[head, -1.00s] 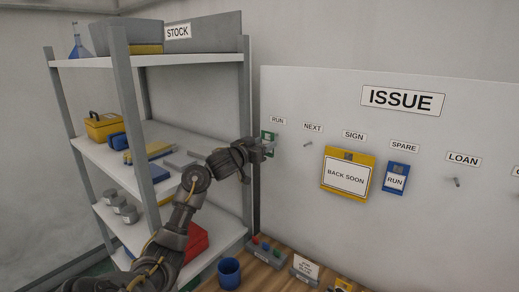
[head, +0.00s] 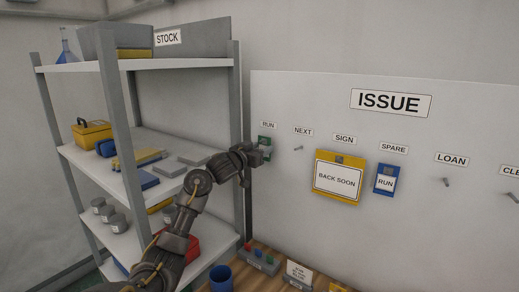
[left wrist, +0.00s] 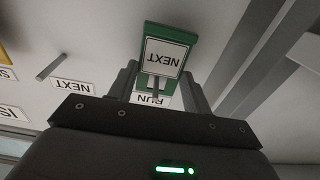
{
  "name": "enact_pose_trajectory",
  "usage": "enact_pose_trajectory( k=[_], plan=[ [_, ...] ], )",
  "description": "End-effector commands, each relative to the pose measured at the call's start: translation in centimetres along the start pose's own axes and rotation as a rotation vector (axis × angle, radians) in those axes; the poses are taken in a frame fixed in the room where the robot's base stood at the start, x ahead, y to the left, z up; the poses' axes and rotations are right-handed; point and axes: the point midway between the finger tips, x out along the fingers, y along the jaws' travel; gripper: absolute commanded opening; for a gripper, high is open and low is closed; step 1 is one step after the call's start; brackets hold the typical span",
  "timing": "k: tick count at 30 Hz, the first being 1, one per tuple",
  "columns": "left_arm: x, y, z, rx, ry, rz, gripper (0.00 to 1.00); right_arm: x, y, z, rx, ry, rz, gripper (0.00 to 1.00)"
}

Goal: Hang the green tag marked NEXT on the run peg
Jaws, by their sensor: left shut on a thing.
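The green tag with a white NEXT face (head: 264,140) is at the board just under the RUN label (head: 268,125). It fills the middle of the left wrist view (left wrist: 165,55), where its lettering is upside down. My left gripper (head: 263,150) is shut on the tag, with a finger on either side of it. My right gripper is not in view.
The bare NEXT peg (head: 298,148) is just right. A yellow BACK SOON tag (head: 338,177) and a blue RUN tag (head: 385,180) hang farther right. The LOAN peg (head: 446,182) is bare. A loaded shelf (head: 115,175) stands close on the left.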

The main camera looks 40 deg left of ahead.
Motion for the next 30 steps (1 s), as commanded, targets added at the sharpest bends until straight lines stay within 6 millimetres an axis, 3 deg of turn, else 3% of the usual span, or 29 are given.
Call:
enact_pose_trajectory(
  k=[13,14,19,30],
  plan=[
    [-0.01,0.0,0.01,0.0,0.0,0.0,0.28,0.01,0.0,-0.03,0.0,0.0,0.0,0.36],
    [-0.01,0.0,0.01,0.0,0.0,0.0,0.53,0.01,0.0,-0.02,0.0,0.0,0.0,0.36],
    [-0.02,0.0,0.0,0.0,0.0,0.0,0.75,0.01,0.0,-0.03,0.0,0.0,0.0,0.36],
    [-0.75,-0.04,0.21,0.002,-0.001,0.0,0.75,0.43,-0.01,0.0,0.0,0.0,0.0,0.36]
  ],
)
